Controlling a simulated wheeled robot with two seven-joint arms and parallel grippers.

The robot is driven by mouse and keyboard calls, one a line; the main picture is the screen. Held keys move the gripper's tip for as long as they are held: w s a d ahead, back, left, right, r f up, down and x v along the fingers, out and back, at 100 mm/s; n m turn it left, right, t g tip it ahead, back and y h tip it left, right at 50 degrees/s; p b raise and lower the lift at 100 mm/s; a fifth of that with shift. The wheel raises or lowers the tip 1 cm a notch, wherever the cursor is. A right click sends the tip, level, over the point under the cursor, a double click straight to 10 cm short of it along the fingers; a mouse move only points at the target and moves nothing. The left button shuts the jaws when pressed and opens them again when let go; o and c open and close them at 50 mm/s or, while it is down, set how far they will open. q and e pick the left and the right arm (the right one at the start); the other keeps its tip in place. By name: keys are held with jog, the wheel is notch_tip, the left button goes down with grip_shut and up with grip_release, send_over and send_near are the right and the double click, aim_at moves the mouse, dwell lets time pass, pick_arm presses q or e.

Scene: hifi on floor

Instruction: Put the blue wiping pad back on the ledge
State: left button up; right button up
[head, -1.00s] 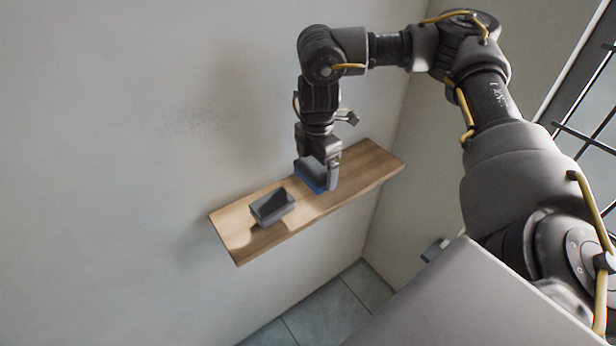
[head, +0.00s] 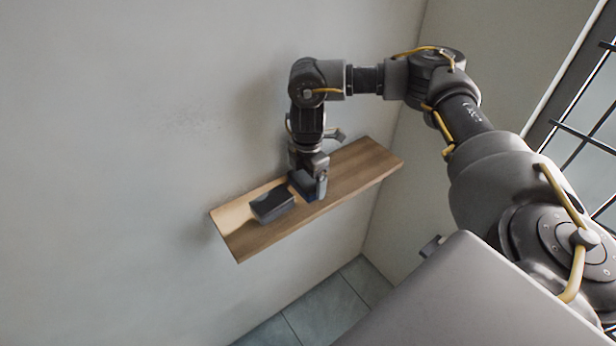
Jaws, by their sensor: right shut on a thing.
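The blue wiping pad (head: 301,184) is held in my right gripper (head: 313,186), at the middle of the wooden ledge (head: 352,172). The gripper points down and is shut on the pad. The pad is low at the ledge surface; I cannot tell whether it touches the wood. It looks dark blue-grey in shadow, and the fingers hide part of it. My left gripper is out of view.
A dark grey block (head: 272,205) lies on the ledge just left of the pad, with a small gap. The ledge's right part is bare. A plain wall (head: 130,150) runs behind it. Tiled floor (head: 325,312) shows below. A barred window (head: 585,110) is at the right.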

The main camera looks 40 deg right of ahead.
aim_at(308, 178)
jog(key=shift+a+f, duration=0.1)
jog(key=o, duration=0.7)
notch_tip(308, 178, up, 12)
jog(key=b, duration=0.1)
dwell(0.7)
